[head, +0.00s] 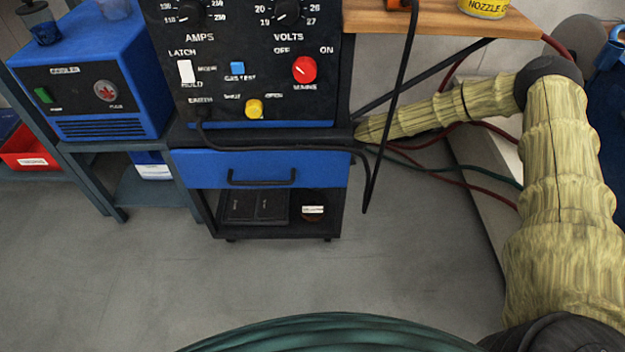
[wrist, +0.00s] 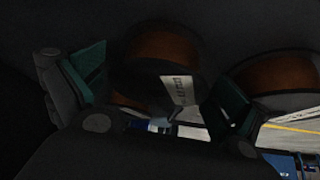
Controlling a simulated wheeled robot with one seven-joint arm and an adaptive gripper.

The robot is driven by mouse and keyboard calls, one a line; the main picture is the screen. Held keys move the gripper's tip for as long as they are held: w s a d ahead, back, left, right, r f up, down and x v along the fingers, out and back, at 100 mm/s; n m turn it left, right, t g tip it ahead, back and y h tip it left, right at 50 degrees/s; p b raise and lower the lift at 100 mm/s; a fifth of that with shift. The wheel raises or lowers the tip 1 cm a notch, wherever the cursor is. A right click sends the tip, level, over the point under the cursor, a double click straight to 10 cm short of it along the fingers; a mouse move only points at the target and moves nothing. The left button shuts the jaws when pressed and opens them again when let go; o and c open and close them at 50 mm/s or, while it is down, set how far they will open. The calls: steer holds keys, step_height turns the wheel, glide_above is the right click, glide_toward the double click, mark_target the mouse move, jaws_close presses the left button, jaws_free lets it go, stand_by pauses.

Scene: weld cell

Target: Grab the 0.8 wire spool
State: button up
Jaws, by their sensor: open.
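In the dark wrist view, my gripper (wrist: 160,88) is open, with a green-padded finger on each side. A spool of copper-brown wire (wrist: 168,48) with a dark flange and a white label shows between and beyond the fingers. I cannot tell whether the fingers touch it. A second copper-brown spool (wrist: 280,74) shows at the right, beyond the right finger. The label print is too small to read, so I cannot tell which is the 0.8 spool. In the head view my arm reaches behind the welding machine, which hides my gripper.
The welding machine (head: 250,70) stands on a cart with a blue drawer (head: 258,168). A black cable (head: 388,110) hangs in front of it. A wooden shelf (head: 430,20) juts out at the right. A blue cooler (head: 90,80) stands left. The floor (head: 300,275) in front is clear.

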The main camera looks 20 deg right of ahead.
steer(key=shift+a, duration=0.1)
steer(key=c, duration=1.5)
steer(key=shift+c, duration=1)
steer(key=shift+r, duration=0.15)
